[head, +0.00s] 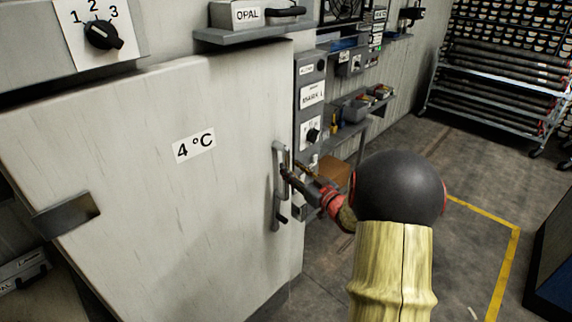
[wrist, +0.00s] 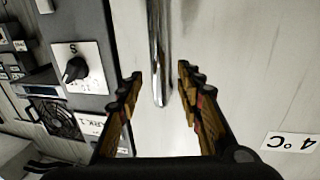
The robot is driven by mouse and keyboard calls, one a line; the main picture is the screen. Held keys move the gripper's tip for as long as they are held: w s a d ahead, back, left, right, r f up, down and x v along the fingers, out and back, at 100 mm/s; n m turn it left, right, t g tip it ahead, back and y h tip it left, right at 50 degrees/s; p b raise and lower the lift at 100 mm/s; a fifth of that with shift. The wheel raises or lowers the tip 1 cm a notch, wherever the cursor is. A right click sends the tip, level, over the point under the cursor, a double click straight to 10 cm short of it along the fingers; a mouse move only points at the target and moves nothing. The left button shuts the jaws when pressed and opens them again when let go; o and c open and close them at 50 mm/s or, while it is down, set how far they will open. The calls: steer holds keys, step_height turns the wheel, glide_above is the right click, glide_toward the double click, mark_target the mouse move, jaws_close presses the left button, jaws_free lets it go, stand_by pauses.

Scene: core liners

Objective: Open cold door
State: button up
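The cold door (head: 150,220) is a large pale slab marked "4 °C", filling the left of the head view; it also shows in the wrist view (wrist: 235,60). I cannot tell whether there is a gap at its edge. Its upright metal handle (head: 277,205) is near the right edge. In the wrist view the shiny handle bar (wrist: 158,50) comes down from the top and ends between my fingers. My gripper (head: 288,172) is at the handle. In the wrist view my gripper (wrist: 157,82) is open, one finger on each side of the bar, with visible space on both sides.
A grey panel with a 1-2-3 dial (head: 102,35) sits above the door. A control box marked "MARK 1" (head: 311,95) and shelves with boxes (head: 357,110) are right of the handle. A rack of long tubes (head: 500,80) stands far right. Floor between is mostly clear.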

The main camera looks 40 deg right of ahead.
mark_target(288, 165)
steer(key=shift+w+d, duration=0.15)
steer(key=shift+w, duration=0.95)
steer(key=shift+w+d, duration=0.1)
steer(key=shift+w, duration=0.95)
jaws_close()
